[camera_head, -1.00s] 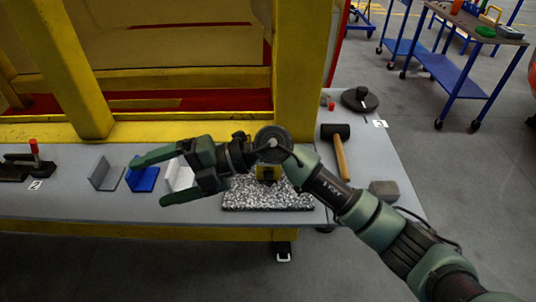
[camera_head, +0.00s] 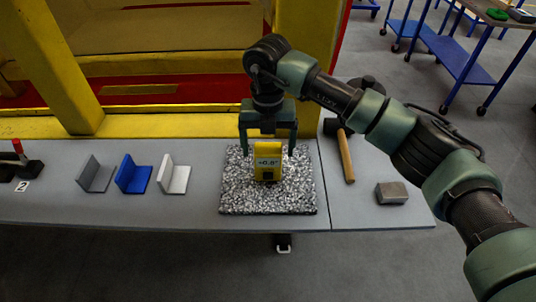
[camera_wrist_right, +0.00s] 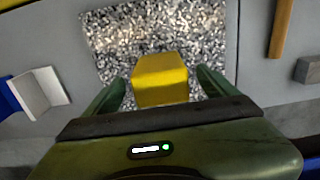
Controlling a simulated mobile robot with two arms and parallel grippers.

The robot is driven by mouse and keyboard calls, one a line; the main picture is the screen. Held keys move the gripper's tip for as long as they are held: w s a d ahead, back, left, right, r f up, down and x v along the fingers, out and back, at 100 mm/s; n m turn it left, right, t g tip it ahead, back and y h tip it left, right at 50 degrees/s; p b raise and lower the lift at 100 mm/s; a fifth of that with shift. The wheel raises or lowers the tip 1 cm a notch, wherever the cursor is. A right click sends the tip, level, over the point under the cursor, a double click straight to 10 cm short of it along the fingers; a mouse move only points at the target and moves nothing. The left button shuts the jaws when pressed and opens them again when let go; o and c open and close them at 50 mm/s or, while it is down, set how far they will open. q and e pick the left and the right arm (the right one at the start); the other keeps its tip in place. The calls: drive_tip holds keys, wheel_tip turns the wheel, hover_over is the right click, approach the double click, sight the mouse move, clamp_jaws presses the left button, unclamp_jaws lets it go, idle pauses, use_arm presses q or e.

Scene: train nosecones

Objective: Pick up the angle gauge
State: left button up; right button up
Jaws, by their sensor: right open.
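The angle gauge (camera_head: 267,158) is a small yellow block with a display reading about +0.5°. It stands upright on a speckled granite plate (camera_head: 236,198). My right gripper (camera_head: 268,148) points down over it, open, with one finger on each side of the gauge. In the right wrist view the gauge (camera_wrist_right: 160,80) sits between the two fingertips (camera_wrist_right: 160,88), with gaps on both sides. My left gripper is not in view.
Grey, blue (camera_head: 134,175) and white (camera_head: 174,176) angle brackets stand left of the plate. A mallet (camera_head: 344,155) and a grey block (camera_head: 391,193) lie to its right. A yellow frame post (camera_head: 301,60) rises behind. Bare table shows in front of the brackets.

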sight(268, 166)
drive_tip(key=shift+f, duration=0.45)
drive_tip(key=shift+s+f+p, duration=0.25)
drive_tip(key=shift+f+p, duration=0.05)
drive_tip(key=shift+f, duration=0.05)
drive_tip(key=f+p, duration=0.2)
drive_tip(key=f, duration=0.1)
drive_tip(key=shift+s, duration=0.2)
drive_tip(key=shift+w+f, duration=0.2)
drive_tip(key=shift+f, duration=1.1)
drive_tip(key=shift+s, duration=0.1)
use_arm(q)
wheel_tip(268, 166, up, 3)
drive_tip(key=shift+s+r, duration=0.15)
use_arm(e)
drive_tip(key=shift+r, duration=0.1)
drive_tip(key=c, duration=1.7)
